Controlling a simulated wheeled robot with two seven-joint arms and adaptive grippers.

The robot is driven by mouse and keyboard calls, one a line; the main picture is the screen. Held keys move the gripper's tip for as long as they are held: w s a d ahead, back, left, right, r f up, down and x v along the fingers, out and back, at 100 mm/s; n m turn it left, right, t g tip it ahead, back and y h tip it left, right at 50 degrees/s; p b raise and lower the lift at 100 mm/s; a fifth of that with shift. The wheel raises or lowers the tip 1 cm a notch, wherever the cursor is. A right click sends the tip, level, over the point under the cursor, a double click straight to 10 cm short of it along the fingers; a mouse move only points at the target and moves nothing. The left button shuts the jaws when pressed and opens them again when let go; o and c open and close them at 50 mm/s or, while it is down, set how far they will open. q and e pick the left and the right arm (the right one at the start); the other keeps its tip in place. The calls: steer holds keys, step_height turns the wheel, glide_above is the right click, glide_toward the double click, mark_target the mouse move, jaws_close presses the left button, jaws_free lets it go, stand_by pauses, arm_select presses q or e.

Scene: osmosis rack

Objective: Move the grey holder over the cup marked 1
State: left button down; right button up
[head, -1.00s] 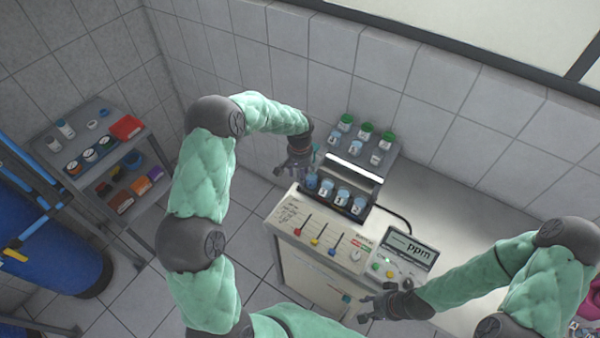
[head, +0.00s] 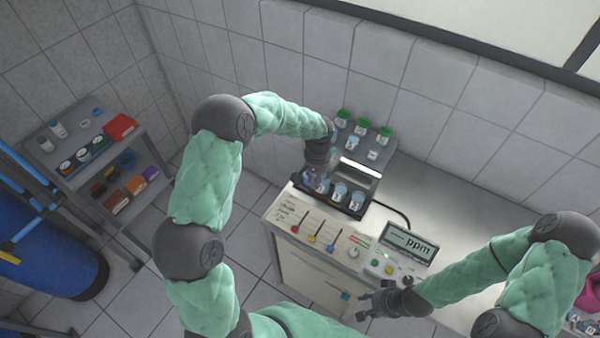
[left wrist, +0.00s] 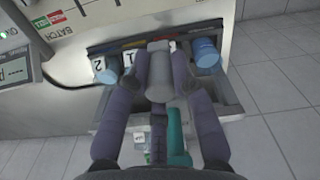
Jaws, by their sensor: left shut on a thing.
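My left gripper (head: 318,182) is at the left part of the dark cup tray (head: 350,212) on the bench device. The cup marked 1 (left wrist: 130,58) is left of the holder, partly hidden by a finger. The cup marked 2 (left wrist: 104,68) is further left. A blue-topped cup (left wrist: 205,52) is to the right. The head view hides the holder. My right gripper (head: 376,304) is open and empty at the bench's front.
Green-capped bottles (head: 363,123) and small jars stand on the rack (head: 375,165) behind the tray. The ppm meter (head: 410,245) and slider panel are in front. A shelf unit (head: 90,155) stands far left.

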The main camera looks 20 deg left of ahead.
arm_select(q)
steer(key=s+d+b, duration=0.1)
steer(key=d, duration=0.5)
steer(key=shift+d, duration=0.35)
steer(key=shift+s+f, duration=0.1)
steer(key=shift+f, duration=0.05)
steer(key=c, duration=1.1)
jaws_free()
steer(key=shift+o, duration=0.2)
step_height(320, 180, up, 12)
